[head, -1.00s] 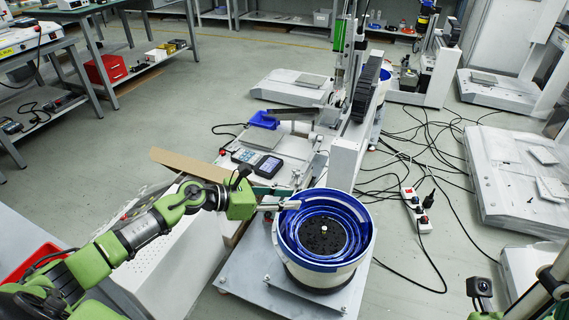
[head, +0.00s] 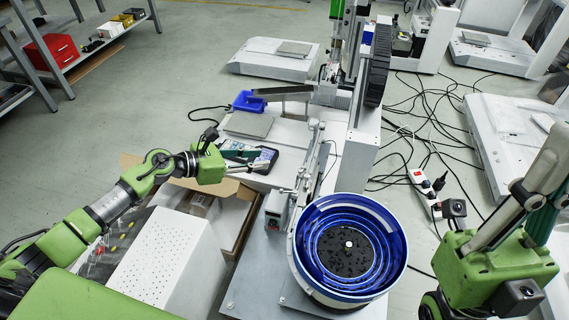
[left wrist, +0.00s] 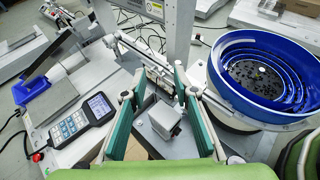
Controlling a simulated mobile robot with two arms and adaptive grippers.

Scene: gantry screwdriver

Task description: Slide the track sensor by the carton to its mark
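The feed track (head: 308,160) runs from the blue bowl feeder toward the gantry; it also shows in the left wrist view (left wrist: 145,62). Small metal fittings sit along it, but I cannot clearly single out the track sensor or its mark. A small grey box (head: 277,209) stands beside the track near the open carton (head: 232,215). In the left wrist view the grey box (left wrist: 165,119) appears between my fingers, apart from them. My left gripper (left wrist: 158,80) is open and empty, left of the track.
The bowl feeder (head: 348,245) stands at the track's near end. A handheld pendant (left wrist: 82,122) lies left of the track, near a blue bin (head: 248,101). A white perforated box (head: 168,258) is beside the carton. Cables and a power strip (head: 424,185) lie on the right floor.

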